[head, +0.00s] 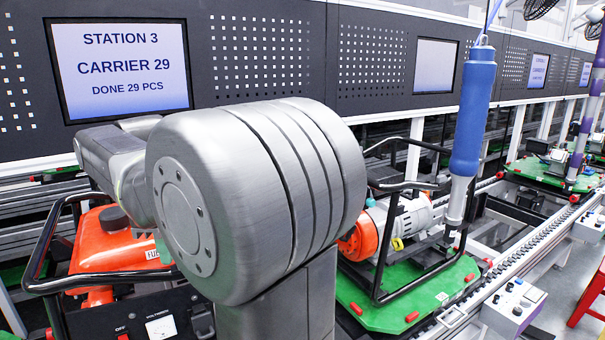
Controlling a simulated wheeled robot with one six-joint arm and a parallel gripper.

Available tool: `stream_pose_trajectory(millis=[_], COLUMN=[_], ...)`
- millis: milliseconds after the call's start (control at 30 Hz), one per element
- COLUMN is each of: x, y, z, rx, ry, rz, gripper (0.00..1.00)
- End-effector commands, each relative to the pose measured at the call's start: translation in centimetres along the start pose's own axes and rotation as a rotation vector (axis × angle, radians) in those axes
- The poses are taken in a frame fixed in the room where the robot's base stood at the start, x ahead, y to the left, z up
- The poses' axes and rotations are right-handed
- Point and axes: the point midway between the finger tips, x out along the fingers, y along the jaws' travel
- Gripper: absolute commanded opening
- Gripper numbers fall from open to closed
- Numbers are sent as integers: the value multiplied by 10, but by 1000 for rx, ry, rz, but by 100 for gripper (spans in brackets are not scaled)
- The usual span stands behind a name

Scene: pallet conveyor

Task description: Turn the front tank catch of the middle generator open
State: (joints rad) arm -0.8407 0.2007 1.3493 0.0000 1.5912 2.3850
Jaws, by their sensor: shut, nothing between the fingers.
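My large grey arm joint fills the middle of the head view and hides much behind it. My gripper is not visible. At the lower left a generator with an orange-red tank (97,262), a dark filler cap (114,217) and a black tube frame (38,262) is partly covered by my arm. Right of the joint stands another generator with a white and orange engine (405,215) inside a black frame, on a green carrier (435,298). A third generator (555,152) is farther off at the right. I cannot make out the front tank catch on any of them.
A blue hanging tool (473,115) hangs over the right side of the white-engined generator. The conveyor rail (500,277) runs along the right with control boxes (513,303). A dark wall with screens (120,65) stands behind. A red stool (590,297) is at the right edge.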

Motion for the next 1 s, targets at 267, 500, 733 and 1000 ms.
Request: stream_pose_trajectory(millis=[267, 500, 733, 1000], x=[-2, -1, -2, -1], y=[-3, -6, -8, -12], z=[1, 1, 1, 0], rx=[0, 0, 0, 1], ry=[1, 2, 1, 1], rz=[0, 1, 0, 1], gripper=[0, 0, 0, 0])
